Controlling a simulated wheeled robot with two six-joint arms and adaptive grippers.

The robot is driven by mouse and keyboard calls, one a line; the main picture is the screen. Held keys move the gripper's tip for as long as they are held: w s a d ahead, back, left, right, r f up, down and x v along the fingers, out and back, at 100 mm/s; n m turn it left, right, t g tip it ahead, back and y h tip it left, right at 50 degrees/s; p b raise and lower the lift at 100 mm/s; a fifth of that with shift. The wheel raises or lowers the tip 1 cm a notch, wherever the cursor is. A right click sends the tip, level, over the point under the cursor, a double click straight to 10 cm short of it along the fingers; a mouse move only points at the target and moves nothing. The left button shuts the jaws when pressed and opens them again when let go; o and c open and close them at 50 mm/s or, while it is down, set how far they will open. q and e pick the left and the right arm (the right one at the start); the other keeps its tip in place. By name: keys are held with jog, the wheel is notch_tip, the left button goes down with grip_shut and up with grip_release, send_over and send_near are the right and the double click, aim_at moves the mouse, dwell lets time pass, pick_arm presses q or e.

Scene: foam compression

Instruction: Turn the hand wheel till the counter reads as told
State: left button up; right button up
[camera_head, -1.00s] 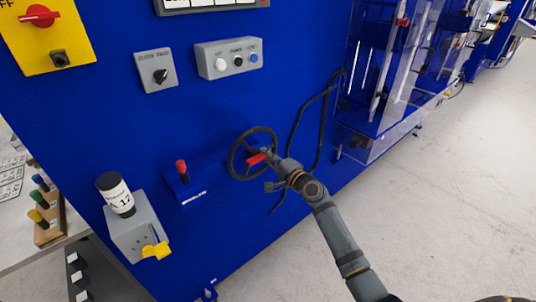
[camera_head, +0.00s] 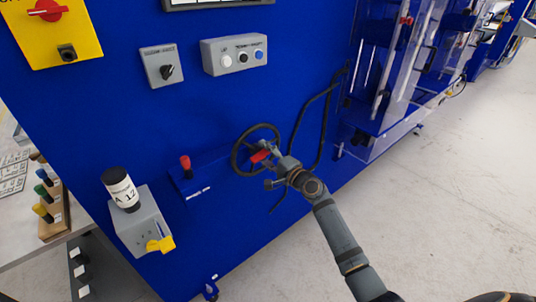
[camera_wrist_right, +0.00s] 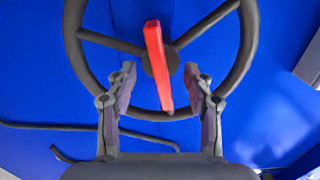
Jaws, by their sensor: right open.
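The black hand wheel (camera_head: 239,160) with spokes is mounted on the blue machine front in the head view. It also shows large in the right wrist view (camera_wrist_right: 75,45). A red handle (camera_head: 261,156) sticks out from it; in the right wrist view the handle (camera_wrist_right: 157,65) stands in front of the hub. My right gripper (camera_wrist_right: 160,78) is open, with a finger on either side of the handle and gaps on both sides. In the head view my right gripper (camera_head: 277,163) is at the wheel's right side. The counter cannot be made out. My left gripper is not in view.
A red-knobbed lever (camera_head: 186,164) stands left of the wheel. A grey box (camera_head: 141,226) with a black-and-white cylinder (camera_head: 121,188) is further left. A button box (camera_head: 235,54) and a rotary switch (camera_head: 161,66) are above.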

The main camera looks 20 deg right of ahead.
jog(key=shift+a+r, duration=0.1)
jog(key=v, duration=1.2)
jog(key=shift+o, duration=0.4)
